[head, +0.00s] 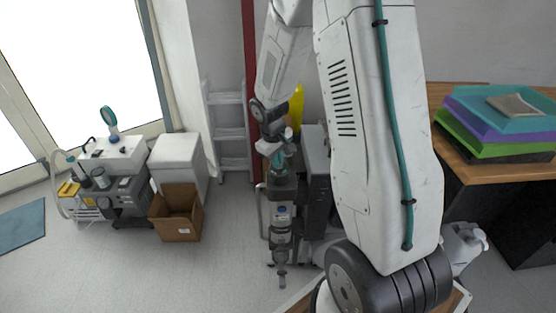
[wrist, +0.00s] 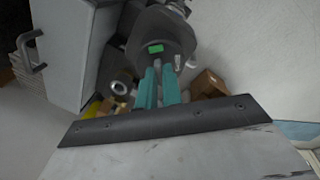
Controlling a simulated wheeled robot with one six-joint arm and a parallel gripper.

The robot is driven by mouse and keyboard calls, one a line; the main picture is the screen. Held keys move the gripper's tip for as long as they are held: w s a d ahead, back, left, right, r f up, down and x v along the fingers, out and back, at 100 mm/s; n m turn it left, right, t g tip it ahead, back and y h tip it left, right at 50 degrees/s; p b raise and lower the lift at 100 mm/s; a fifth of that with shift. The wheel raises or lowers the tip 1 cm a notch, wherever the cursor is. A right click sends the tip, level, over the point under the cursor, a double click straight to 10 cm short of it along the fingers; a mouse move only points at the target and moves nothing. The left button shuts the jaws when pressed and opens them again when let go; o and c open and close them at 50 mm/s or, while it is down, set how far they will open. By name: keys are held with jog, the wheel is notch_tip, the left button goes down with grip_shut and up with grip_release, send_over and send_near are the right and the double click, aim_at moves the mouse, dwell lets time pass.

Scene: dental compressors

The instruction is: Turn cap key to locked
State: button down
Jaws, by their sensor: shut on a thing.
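A dark grey compressor unit (head: 283,190) stands on the floor near the middle of the head view, with a narrow lower part below it. My gripper (head: 281,160) reaches down onto its top. In the wrist view, my gripper's two teal fingers (wrist: 158,72) point at a dark round cap-like part (wrist: 160,30) with a small green mark (wrist: 156,48). The fingers are close together and shut on the cap key, at the edge of this round part. The key is mostly hidden by the fingers, and its angle cannot be told.
A grey cabinet (head: 316,175) stands close at the right of the compressor. An open cardboard box (head: 176,230), a white bin (head: 178,160) and a dental cart (head: 115,160) stand at the left. A desk (head: 470,172) with stacked trays is at the right. The floor at front left is clear.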

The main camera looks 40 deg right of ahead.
jog(key=c, duration=1.5)
grip_release()
jog(key=shift+c, duration=0.2)
notch_tip(320, 180, up, 8)
jog(key=a, duration=0.1)
jog(key=shift+s+a+f, duration=0.15)
jog(key=shift+s, duration=0.05)
jog(key=s+a+r, duration=0.5)
jog(key=s+r, duration=0.1)
jog(key=s, duration=0.3)
jog(key=s+a+r+m+y, duration=0.1)
jog(key=s+a+r, duration=0.4)
jog(key=s, duration=0.3)
jog(key=s+a+r+m+y, duration=0.1)
jog(key=s+a+r, duration=0.3)
jog(key=s, duration=0.5)
notch_tip(320, 180, up, 3)
jog(key=shift+s+a+f+t, duration=0.1)
jog(key=shift+s+a+t, duration=0.25)
jog(key=shift+a+t, duration=0.05)
